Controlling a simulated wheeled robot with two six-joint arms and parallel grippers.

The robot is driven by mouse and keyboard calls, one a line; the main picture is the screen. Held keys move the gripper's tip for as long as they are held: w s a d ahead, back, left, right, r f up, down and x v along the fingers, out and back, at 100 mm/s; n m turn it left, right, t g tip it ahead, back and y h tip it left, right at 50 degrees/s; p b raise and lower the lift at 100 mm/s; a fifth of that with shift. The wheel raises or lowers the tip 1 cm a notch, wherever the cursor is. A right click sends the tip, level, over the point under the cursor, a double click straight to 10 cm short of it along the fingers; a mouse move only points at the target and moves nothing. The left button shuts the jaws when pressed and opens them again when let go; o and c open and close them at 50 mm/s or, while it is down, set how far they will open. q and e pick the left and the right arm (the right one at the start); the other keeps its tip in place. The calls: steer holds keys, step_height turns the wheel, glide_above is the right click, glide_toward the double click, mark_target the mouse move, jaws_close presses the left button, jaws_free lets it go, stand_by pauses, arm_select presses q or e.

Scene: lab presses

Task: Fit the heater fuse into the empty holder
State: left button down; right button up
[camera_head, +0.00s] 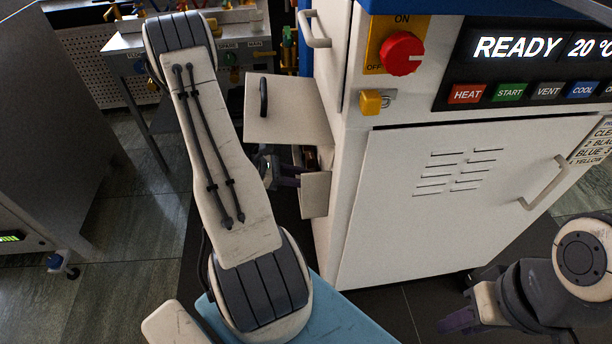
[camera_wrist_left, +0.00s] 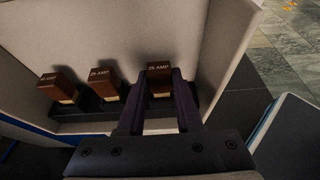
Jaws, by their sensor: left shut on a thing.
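In the left wrist view, a brown fuse (camera_wrist_left: 160,72) marked 25 AMP stands between the dark fingers of my left gripper (camera_wrist_left: 157,88), which is shut on it. It is at the right end of a row, over a dark holder; the fingers hide much of its lower part, so I cannot tell whether it is fully seated. Two similar fuses, the left one (camera_wrist_left: 57,88) and the middle one (camera_wrist_left: 104,82), stand in dark holders beside it. In the head view my left gripper (camera_head: 287,176) is partly hidden at the press's side opening. My right gripper (camera_head: 462,318) is low at the right, its jaws unclear.
The fuse compartment has pale walls (camera_wrist_left: 225,45) close to the right of my left gripper. In the head view an open panel with a black handle (camera_head: 290,110) sticks out from the press (camera_head: 420,200). Open floor (camera_head: 130,240) lies to the left.

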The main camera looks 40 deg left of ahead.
arm_select(q)
steer(key=c, duration=0.5)
jaws_free()
steer(key=shift+s+a+r, duration=0.2)
steer(key=shift+s+a, duration=0.15)
steer(key=p+v, duration=0.1)
steer(key=v, duration=0.8)
steer(key=shift+s+p, duration=0.15)
steer(key=shift+p, duration=0.25)
steer(key=shift+s+a, duration=0.1)
steer(key=shift+a, duration=0.05)
